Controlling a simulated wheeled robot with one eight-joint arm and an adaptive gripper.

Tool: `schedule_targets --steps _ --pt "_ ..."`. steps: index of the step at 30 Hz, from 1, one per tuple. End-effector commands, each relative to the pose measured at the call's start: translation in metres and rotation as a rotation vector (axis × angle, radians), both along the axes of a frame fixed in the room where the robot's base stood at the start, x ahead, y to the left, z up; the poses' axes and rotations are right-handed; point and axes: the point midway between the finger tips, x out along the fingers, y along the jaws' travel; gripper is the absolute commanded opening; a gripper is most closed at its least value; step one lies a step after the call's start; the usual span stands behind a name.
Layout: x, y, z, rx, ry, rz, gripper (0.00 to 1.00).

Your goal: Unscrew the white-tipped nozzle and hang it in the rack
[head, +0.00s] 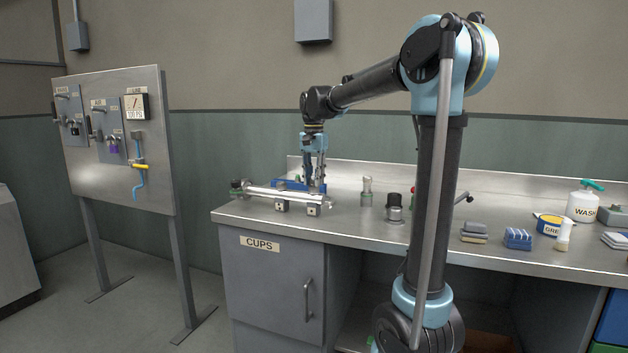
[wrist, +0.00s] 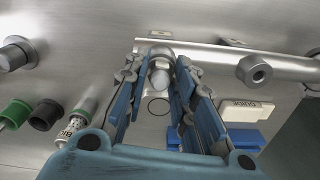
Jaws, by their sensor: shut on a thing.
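My gripper (head: 317,184) is at the right end of a shiny metal tube (head: 283,194) lying along the left part of the bench. In the wrist view its blue-padded fingers (wrist: 160,72) are shut around a rounded, pale-tipped piece (wrist: 159,77), which looks like the white-tipped nozzle. The piece sits in line with the metal tube (wrist: 215,58); I cannot tell whether it is still threaded on. I cannot make out the rack with certainty.
A cream block marked GUIDE (wrist: 246,110) and a blue block (wrist: 248,139) lie right of my fingers. Green-capped and dark parts (wrist: 46,115) stand left. A clear vial (head: 367,191) and a black-topped fitting (head: 394,207) stand on the bench (head: 345,228), with bare steel between them.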

Motion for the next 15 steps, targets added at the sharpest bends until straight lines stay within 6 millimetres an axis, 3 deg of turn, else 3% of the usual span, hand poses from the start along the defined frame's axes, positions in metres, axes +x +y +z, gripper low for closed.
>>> schedule_targets --steps 15 --pt "0.0013 0.0002 0.0004 0.001 -0.003 0.119 0.11"
